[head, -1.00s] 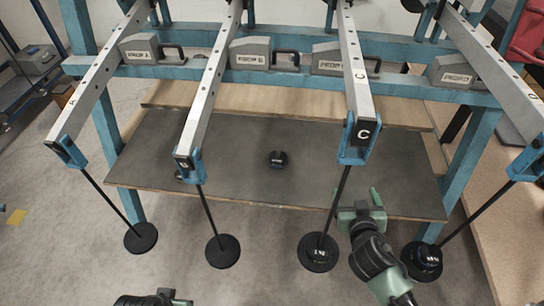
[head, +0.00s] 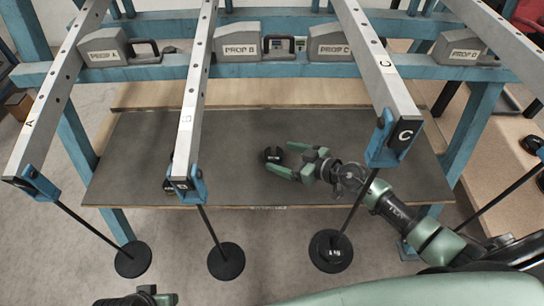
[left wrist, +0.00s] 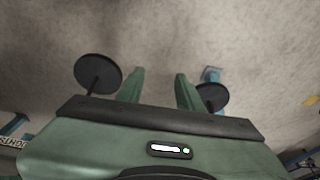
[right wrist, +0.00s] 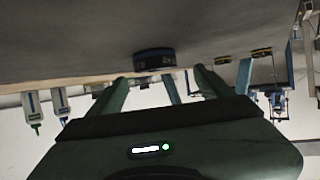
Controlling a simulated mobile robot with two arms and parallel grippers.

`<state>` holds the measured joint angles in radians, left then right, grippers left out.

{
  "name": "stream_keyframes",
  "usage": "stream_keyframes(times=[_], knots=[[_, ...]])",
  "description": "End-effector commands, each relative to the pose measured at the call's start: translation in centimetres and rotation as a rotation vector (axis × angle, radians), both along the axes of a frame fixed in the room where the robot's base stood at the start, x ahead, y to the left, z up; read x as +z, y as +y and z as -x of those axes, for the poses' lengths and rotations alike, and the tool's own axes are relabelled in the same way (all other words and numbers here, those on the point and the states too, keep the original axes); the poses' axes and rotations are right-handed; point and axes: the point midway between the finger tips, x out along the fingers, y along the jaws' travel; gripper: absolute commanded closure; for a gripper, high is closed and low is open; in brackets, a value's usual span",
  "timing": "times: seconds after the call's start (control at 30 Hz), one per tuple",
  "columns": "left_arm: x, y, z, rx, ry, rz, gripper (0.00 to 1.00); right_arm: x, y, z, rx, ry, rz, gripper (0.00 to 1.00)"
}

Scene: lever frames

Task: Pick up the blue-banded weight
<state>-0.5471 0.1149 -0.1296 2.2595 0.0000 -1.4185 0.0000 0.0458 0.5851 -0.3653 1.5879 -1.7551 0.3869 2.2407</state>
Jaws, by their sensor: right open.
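The blue-banded weight (head: 273,155) is a small dark disc on the grey shelf top; its blue band shows in the right wrist view (right wrist: 154,60). My right gripper (head: 281,157) is open. It reaches in from the right, low over the shelf, with its fingertips close to the weight. In the right wrist view the weight appears between the fingers, near or just beyond their tips; I cannot tell whether they touch it. My left gripper (left wrist: 158,80) is open and empty over the floor, with only part of it at the bottom of the head view.
Lever B (head: 196,100) and lever C (head: 385,70) overhang the shelf (head: 225,145), with hanging disc weights (head: 226,261) in front. My right arm passes by lever C's end. Another dark weight sits mostly hidden behind lever B's end.

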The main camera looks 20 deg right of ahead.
Motion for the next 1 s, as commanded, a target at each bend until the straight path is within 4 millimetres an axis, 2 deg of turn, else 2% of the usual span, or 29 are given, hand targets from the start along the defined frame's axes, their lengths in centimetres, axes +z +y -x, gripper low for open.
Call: stream_keyframes(times=[0.17, 0.33, 0.4, 0.57, 0.87, 1.0], knots=[[1.4, 0.1, 0.2, 0.001, -0.010, 0.000, 0.64, -0.4, 0.3, -0.6, -0.001, -0.002, 0.000, 0.20], [4.3, 0.2, 1.1, 0.003, -0.027, 0.000, 0.64, -1.0, 0.7, -1.5, 0.000, -0.004, 0.000, 0.20], [3.4, 0.3, 1.3, 0.003, -0.026, 0.001, 0.64, -2.0, 1.2, -2.7, 0.000, -0.005, 0.000, 0.20], [3.1, 0.1, 0.5, 0.000, -0.060, 0.007, 0.64, -2.4, 2.2, -4.1, -0.001, -0.003, -0.001, 0.20], [3.2, 0.0, 0.3, 0.000, -0.068, 0.009, 0.64, -2.3, 2.4, -4.3, -0.001, -0.002, -0.001, 0.20], [3.2, 0.0, 0.3, 0.000, -0.069, 0.008, 0.64, -2.3, 2.4, -4.3, -0.001, -0.002, -0.001, 0.59]])
